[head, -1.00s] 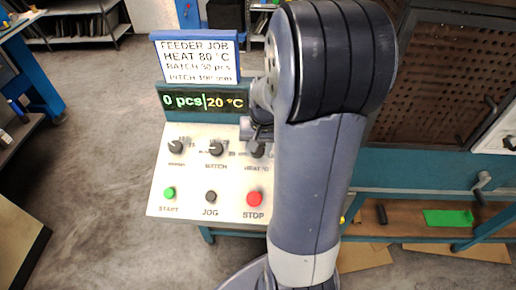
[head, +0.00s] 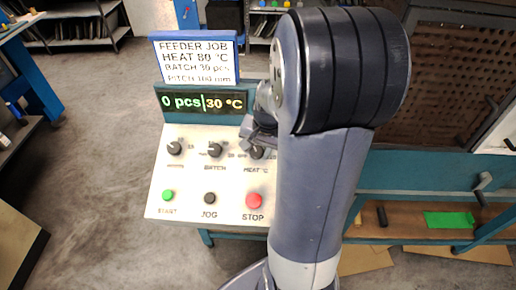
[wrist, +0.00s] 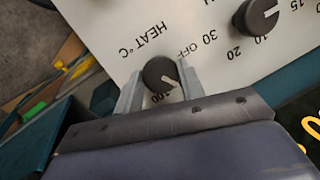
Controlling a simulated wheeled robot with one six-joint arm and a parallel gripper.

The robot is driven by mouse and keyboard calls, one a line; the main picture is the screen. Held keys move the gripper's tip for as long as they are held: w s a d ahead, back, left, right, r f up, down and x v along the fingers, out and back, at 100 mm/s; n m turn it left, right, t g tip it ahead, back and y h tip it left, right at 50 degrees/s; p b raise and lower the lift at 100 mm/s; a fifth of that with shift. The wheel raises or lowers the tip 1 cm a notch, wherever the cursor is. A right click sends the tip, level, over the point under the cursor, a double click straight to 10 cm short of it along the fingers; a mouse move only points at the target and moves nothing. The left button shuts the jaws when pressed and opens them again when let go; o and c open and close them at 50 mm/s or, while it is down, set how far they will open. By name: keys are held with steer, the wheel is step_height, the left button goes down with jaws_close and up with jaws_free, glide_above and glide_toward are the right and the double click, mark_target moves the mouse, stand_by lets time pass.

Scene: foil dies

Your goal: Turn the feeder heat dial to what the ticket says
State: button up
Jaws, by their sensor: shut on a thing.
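The ticket (head: 196,60) stands above the panel and reads FEEDER JOB, HEAT 80 °C, BATCH 30 pcs, PITCH 100 mm. The display (head: 203,102) below it shows 0 pcs and 30 °C. The black heat dial (wrist: 161,75) sits between the two fingers of my gripper (wrist: 158,88), which is shut on it in the wrist view. Its scale is partly covered there; OFF, HEAT °C and 100 are readable. In the head view the heat dial (head: 257,152) is partly hidden by my arm and gripper (head: 255,136).
The batch dial (head: 215,150) and another dial (head: 174,148) are to the left of the heat dial. A green START button (head: 168,195), black JOG button (head: 209,198) and red STOP button (head: 254,201) lie below on the panel (head: 190,210).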

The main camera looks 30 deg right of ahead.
steer(key=o, duration=1)
steer(key=shift+c, duration=0.2)
steer(key=v, duration=1)
steer(key=shift+r, duration=0.4)
steer(key=shift+s+f, duration=0.1)
steer(key=x, duration=1)
steer(key=shift+f, duration=0.3)
steer(key=shift+n, duration=0.3)
